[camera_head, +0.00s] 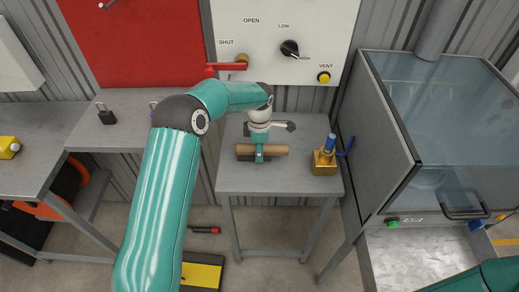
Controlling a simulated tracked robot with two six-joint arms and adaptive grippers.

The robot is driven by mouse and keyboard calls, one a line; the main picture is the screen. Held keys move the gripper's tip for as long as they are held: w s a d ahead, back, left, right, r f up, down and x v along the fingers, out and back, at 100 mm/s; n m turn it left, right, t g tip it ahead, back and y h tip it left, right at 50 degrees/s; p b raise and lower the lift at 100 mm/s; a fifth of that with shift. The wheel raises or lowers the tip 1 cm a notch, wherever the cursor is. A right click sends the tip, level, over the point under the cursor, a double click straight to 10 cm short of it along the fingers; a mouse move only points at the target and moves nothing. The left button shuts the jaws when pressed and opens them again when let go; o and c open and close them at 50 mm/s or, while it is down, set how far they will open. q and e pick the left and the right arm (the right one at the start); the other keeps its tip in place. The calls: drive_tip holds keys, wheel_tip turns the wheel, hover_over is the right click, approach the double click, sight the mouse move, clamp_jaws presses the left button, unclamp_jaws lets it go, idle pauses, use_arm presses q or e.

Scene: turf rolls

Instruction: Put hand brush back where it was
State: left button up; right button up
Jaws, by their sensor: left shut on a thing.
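The hand brush (279,150), with a tan wooden back and a dark lower edge, lies crosswise at the small grey table (236,180) in the centre. My left gripper (260,157) points down over it and is shut on its middle, hiding that part. I cannot tell whether the brush touches the tabletop or is held just above it. My right gripper is out of view; only a piece of my right arm shows at the lower right.
A brass block with a blue-handled tool (324,163) stands right of the brush. A red valve lever (226,67) and a control panel (310,20) are behind. A glass-topped cabinet (445,110) stands at right. A black padlock (106,116) sits on the left bench.

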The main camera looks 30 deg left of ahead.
use_arm(q)
drive_tip(key=shift+f, duration=0.15)
drive_tip(key=o, duration=1.1)
drive_tip(key=shift+r, duration=0.2)
wheel_tip(320, 180, up, 12)
drive_tip(key=shift+b, duration=0.65)
